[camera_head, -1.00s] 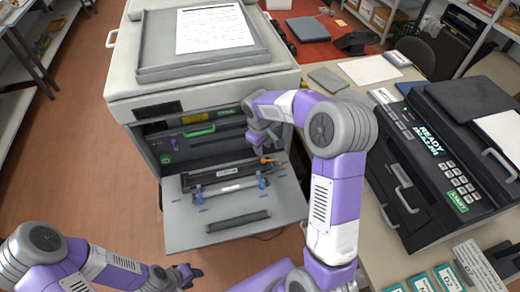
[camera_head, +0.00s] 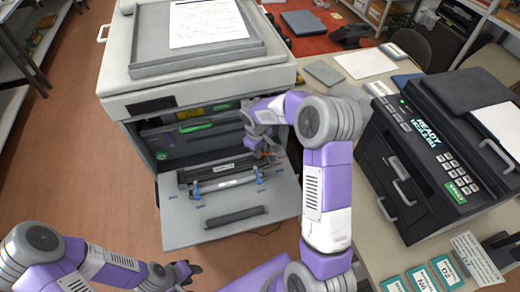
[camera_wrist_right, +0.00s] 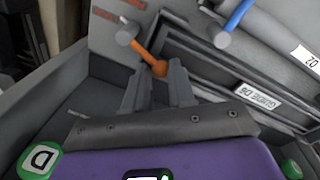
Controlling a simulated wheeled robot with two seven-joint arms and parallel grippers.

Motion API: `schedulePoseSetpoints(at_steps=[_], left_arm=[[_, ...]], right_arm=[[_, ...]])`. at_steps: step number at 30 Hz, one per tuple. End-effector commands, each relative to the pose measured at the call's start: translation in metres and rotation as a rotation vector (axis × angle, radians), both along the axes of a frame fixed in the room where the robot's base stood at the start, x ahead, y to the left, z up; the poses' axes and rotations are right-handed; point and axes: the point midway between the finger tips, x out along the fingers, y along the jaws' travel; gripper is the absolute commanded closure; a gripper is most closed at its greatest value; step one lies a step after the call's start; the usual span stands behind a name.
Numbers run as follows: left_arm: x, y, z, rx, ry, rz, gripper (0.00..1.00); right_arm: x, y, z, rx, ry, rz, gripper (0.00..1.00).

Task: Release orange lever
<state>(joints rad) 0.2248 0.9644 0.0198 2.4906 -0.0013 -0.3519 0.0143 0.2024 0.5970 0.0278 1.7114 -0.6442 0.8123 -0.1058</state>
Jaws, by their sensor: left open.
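In the right wrist view the orange lever (camera_wrist_right: 149,57) slants from a grey knob on the printer's open inner panel. Its rounded end lies at the tips of my right gripper (camera_wrist_right: 158,82). The fingers are apart, one on each side of that end; I cannot tell whether they touch it. In the head view my right gripper (camera_head: 266,148) is at the right end of the dark cartridge (camera_head: 222,170) and hides most of the lever. My left gripper (camera_head: 192,268) is open and empty, low in front of the printer.
The big printer (camera_head: 200,85) has its front door (camera_head: 185,230) folded down, with a blue-ended bar (camera_head: 228,182) and a dark handle (camera_head: 236,216) on it. A blue lever (camera_wrist_right: 236,17) is near the orange one. A black machine (camera_head: 430,165) stands on the right table.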

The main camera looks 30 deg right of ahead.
Motion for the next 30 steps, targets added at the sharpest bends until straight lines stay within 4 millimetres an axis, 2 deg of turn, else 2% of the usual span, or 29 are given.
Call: schedulePoseSetpoints(at_steps=[6,12,19,20,21,30], left_arm=[[0.0,0.0,-0.0003,0.0,0.0,0.0,0.57],[0.0,0.0,-0.0049,0.0,0.0,0.0,0.57],[-0.0001,0.0,-0.0041,0.0,0.0,0.0,0.57],[-0.0001,0.0,-0.0041,0.0,0.0,0.0,0.57],[-0.0001,0.0,-0.0041,0.0,0.0,0.0,0.57],[0.0,0.0,-0.004,0.0,0.0,0.0,0.57]], right_arm=[[-0.0012,-0.0021,-0.0001,-0.002,0.004,-0.012,1.0],[0.0034,-0.0065,-0.0005,-0.004,0.006,-0.132,1.0],[0.0023,-0.007,0.0,-0.004,0.008,-0.137,1.0],[0.0023,-0.007,0.0,-0.004,0.008,-0.137,0.72],[0.0024,-0.0068,0.0,-0.004,0.008,-0.136,0.66],[0.0037,-0.0052,0.0011,-0.001,0.004,-0.132,0.65]])
